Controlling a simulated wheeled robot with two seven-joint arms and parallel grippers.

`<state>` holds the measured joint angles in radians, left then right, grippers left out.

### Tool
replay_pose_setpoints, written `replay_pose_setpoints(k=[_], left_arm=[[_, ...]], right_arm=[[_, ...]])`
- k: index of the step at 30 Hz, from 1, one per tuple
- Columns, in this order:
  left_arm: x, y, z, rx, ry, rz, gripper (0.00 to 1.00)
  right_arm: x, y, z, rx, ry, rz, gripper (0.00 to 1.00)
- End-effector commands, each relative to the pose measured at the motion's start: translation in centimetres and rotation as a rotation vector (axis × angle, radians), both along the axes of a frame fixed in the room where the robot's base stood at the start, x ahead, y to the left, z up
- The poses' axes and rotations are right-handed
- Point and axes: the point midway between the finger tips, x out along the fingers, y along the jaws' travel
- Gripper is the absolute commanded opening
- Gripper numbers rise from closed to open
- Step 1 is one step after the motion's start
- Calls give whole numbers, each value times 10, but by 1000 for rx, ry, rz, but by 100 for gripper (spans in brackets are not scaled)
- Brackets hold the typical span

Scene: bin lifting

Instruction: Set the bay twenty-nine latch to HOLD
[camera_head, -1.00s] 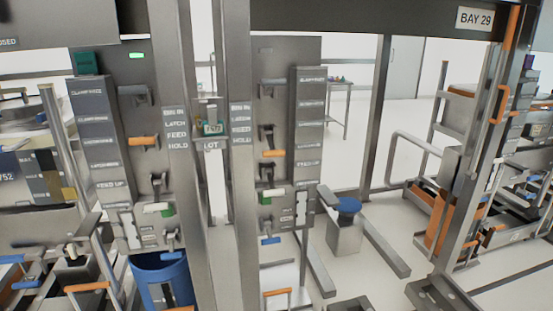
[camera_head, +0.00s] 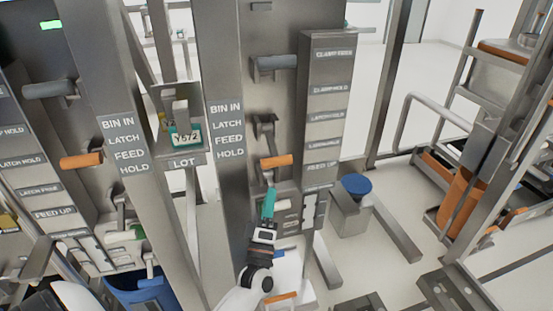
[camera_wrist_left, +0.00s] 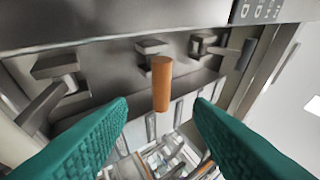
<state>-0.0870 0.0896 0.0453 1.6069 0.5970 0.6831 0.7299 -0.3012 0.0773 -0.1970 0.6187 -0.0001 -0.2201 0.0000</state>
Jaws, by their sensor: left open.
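The right-hand panel carries an orange latch handle (camera_head: 277,160) that sticks out sideways beside a tall label strip (camera_head: 326,115); the strip's middle labels appear to read latch words. My left gripper (camera_head: 269,203), with teal fingers, is just below this handle in the head view. In the left wrist view the orange handle (camera_wrist_left: 162,83) stands between the two open, ribbed teal fingers (camera_wrist_left: 160,125), ahead of them, with no visible contact. My right gripper is not in view.
Grey levers (camera_head: 274,65) sit above the orange handle. A similar panel with another orange handle (camera_head: 82,160) is at left. Posts bear BIN IN, LATCH, FEED, HOLD labels (camera_head: 227,130). A blue-topped stand (camera_head: 356,186) is right; floor beyond it is partly clear.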

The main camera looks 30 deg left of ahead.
Motion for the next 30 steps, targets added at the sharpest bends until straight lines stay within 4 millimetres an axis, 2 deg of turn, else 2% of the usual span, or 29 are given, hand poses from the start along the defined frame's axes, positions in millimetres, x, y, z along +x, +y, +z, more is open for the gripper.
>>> replay_pose_setpoints(k=[5,15,21,30], left_arm=[[24,10,19,3,-1,1,47],[75,31,49,4,3,1,47],[88,37,56,4,5,1,47],[90,38,57,4,6,0,47]], right_arm=[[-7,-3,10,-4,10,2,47],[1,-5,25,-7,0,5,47],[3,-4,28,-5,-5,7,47],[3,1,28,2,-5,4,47]])
